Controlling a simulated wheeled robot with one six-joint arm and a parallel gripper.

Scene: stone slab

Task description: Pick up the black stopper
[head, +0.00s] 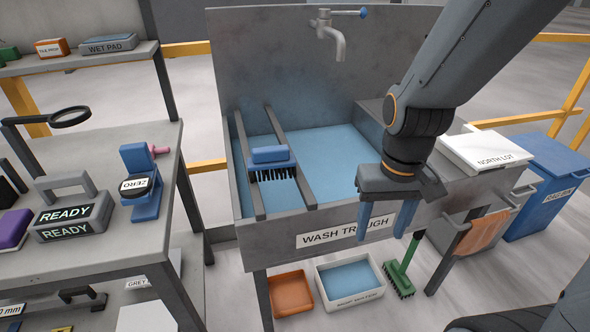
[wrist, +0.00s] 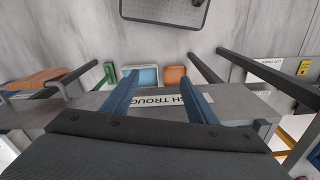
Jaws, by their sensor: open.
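I cannot make out a black stopper in either view. The grey wash trough (head: 380,222) stands in the middle of the head view, with blue water or lining inside and part of its inside hidden by my arm. My gripper (head: 390,215) hangs at the trough's front right edge, fingers pointing down. Its two blue fingers are apart with nothing between them. In the wrist view my gripper (wrist: 158,82) is also open and empty, with the trough's front label (wrist: 160,99) behind the fingers.
A blue brush (head: 270,156) lies across two rails over the trough. A tap (head: 328,35) rises behind. Below stand an orange tray (head: 291,292), a white tub (head: 322,283) and a green brush (head: 400,276). A shelf unit (head: 110,160) with several items is at left.

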